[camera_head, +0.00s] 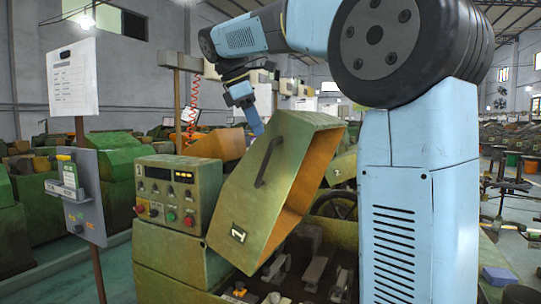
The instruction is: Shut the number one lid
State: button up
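The number one lid (250,190) is a worn green metal cover with a dark bar handle and a "1" plate near its lower edge. It stands raised and tilted over its machine, with its orange inside showing on the right. My gripper (256,126) is behind the lid's upper left edge, pointing down. The fingertips are partly hidden by the lid, so I cannot tell whether they touch it. The gripper's opening is too small and covered to make out. The open machine bay (310,270) under the lid shows metal parts.
A green control box (178,193) marked "1" with buttons stands left of the lid. A post with a white sheet (73,78) and grey panel (75,195) stands further left. A lid marked "2" (343,170) is behind. My arm column fills the right.

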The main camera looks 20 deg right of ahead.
aim_at(269, 154)
jog(key=x, duration=0.9)
jog(key=shift+d+f, duration=0.1)
grip_shut()
